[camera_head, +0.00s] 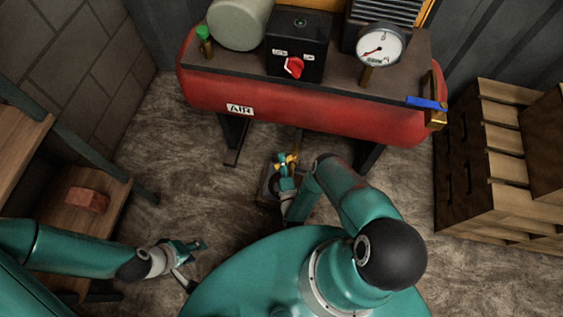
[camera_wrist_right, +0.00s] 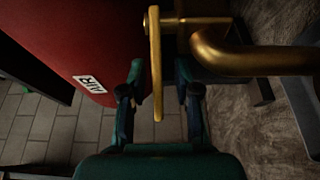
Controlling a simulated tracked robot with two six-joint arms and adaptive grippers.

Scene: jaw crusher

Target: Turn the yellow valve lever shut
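The yellow valve lever (camera_wrist_right: 156,62) shows in the right wrist view as a flat bar joined to a brass pipe (camera_wrist_right: 262,60). My right gripper (camera_wrist_right: 160,75) has its two fingers apart, one on each side of the lever. A gap shows on each side of the lever, so it does not look clamped. In the head view my right gripper (camera_head: 284,166) is low in front of the red tank, and the yellow lever is small and partly hidden there. My left gripper (camera_head: 194,264) is open and empty over the floor at lower left.
The red air tank (camera_head: 300,112) carries a gauge (camera_head: 378,46), a red knob (camera_head: 294,67) and a blue lever (camera_head: 427,103) at its right end. Wooden crates (camera_head: 490,180) stand right. A shelf with a brick (camera_head: 87,200) is left. Floor between is clear.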

